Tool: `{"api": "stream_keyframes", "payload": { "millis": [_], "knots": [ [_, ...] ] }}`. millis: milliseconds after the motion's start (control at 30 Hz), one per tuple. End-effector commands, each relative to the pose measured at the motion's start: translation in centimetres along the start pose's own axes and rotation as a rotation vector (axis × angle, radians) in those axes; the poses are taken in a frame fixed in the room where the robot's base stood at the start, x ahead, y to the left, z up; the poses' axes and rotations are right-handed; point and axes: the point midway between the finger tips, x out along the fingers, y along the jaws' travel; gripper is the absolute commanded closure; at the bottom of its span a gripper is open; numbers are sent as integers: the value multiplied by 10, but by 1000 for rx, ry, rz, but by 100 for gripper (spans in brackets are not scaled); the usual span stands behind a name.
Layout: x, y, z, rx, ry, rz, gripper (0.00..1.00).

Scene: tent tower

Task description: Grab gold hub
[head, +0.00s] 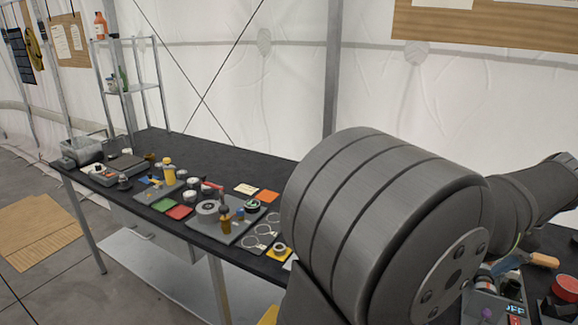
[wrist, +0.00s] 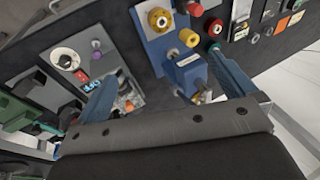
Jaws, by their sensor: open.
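A round gold piece (wrist: 159,20), which looks like the gold hub, sits on a blue plate (wrist: 155,50) at the top of the wrist view. My gripper (wrist: 165,63) is open, with its two blue fingers spread wide and nothing between them in its grasp. The gold piece lies beyond the fingertips, apart from them. A smaller yellow knob (wrist: 189,38) is beside it on the right. In the head view my arm covers the right part of the table, and I cannot see my gripper or this gold piece there.
A blue block with a white label (wrist: 186,72) stands between the fingers. A red round part (wrist: 214,27) is close to the right fingertip. A grey panel with knobs (wrist: 85,60) is on the left. The black table (head: 205,142) holds many small parts; its back strip is clear.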

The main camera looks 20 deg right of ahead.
Motion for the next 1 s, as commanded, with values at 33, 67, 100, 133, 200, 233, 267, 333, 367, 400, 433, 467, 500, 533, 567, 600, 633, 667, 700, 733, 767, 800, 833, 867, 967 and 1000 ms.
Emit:
{"api": "stream_keyframes", "payload": {
  "millis": [33,67,100,133,200,233,267,333,367,400,433,467,500,533,567,600,633,667,700,733,767,800,833,867,967,1000],
  "knots": [
    [0,0,0,0,0,0,0],
    [0,0,0,0,0,0,0],
    [0,0,0,0,0,0,0],
    [0,0,0,0,0,0,0],
    [0,0,0,0,0,0,0],
    [0,0,0,0,0,0,0],
    [0,0,0,0,0,0,0],
    [0,0,0,0,0,0,0],
    [0,0,0,0,0,0,0],
    [0,0,0,0,0,0,0],
    [0,0,0,0,0,0,0],
    [0,0,0,0,0,0,0],
    [0,0,0,0,0,0,2],
    [0,0,0,0,0,0,8],
    [0,0,0,0,0,0,14],
    [0,0,0,0,0,0,22],
    [0,0,0,0,0,0,22],
    [0,0,0,0,0,0,22],
    [0,0,0,0,0,0,22],
    [0,0,0,0,0,0,22],
    [0,0,0,0,0,0,22],
    [0,0,0,0,0,0,22],
    [0,0,0,0,0,0,22],
    [1,0,0,-2,-1,0,22],
    [4,-4,0,-51,-11,15,22],
    [8,-7,1,-98,-21,30,22]
  ]
}}
